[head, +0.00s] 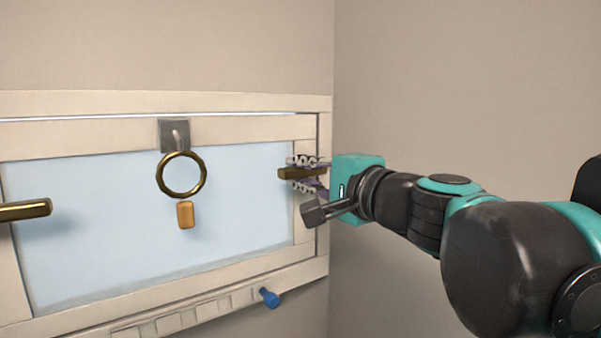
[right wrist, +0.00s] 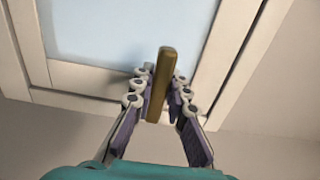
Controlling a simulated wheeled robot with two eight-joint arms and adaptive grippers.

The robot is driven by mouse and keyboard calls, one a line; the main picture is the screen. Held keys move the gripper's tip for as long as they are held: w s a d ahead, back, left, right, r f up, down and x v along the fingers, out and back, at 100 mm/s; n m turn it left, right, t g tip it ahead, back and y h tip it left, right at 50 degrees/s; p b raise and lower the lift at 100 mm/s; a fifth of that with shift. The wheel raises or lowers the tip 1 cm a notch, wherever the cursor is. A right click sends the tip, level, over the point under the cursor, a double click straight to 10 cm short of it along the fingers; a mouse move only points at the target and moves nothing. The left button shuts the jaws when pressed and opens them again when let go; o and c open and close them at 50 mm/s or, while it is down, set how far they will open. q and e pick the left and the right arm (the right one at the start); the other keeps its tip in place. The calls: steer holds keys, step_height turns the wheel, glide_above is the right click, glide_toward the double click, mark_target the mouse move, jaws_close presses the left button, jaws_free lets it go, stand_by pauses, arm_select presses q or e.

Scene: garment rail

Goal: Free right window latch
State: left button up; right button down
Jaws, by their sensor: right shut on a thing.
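The right window latch is a brass bar (head: 302,174) on the right side of the window frame. In the head view it lies about level, its left end over the pane. My right gripper (head: 306,174) is shut on it, one finger above and one below. In the right wrist view the latch (right wrist: 162,85) stands between the two fingers of the gripper (right wrist: 160,95). The latch's mount is hidden by the gripper. The window (head: 100,210) has a pale blue pane in a cream frame. My left gripper is not in view.
A second brass latch (head: 25,210) is at the left edge. A brass ring (head: 160,187) hangs from a grey bracket (head: 174,136) at the top of the window, with an orange tag (head: 185,215) below it. A blue peg (head: 269,297) sticks out under the window. Bare wall (head: 450,80) lies to the right.

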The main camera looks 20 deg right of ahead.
stand_by(0.4)
steer(key=c, duration=1.5)
jaws_free()
steer(key=shift+v, duration=5.95)
